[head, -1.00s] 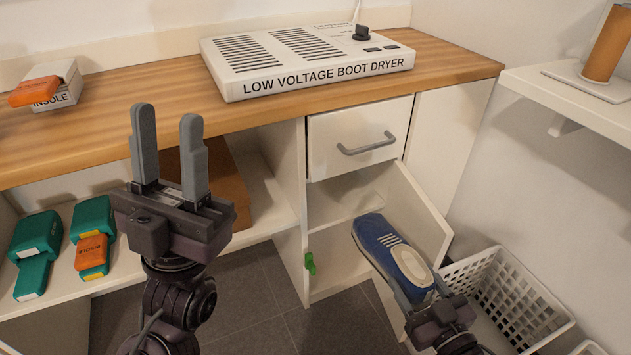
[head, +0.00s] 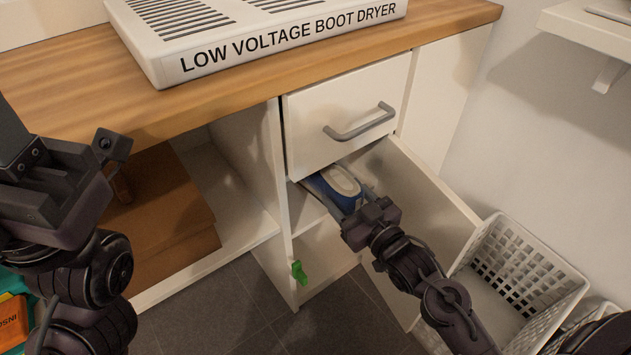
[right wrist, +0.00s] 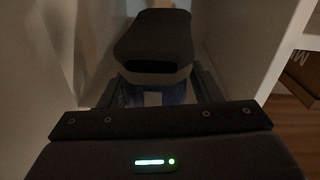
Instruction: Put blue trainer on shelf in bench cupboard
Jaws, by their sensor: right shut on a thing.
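The blue trainer (head: 345,184), with a pale sole, is inside the opening of the bench cupboard, just below the drawer. My right gripper (head: 352,199) is shut on it. In the right wrist view the trainer (right wrist: 154,45) shows dark between the fingers, inside pale walls. The shelf (head: 302,209) shows at the left of the opening; whether the trainer touches it I cannot tell. The cupboard door (head: 432,207) stands open on the right. My left gripper (head: 30,130) is at the left edge, its fingertips cut off, its opening unclear.
The drawer (head: 345,110) with a grey handle is shut right above the trainer. The boot dryer (head: 250,40) stands on the bench top. A white basket (head: 520,275) stands right of the open door. A green catch (head: 297,271) is on the cupboard's left edge.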

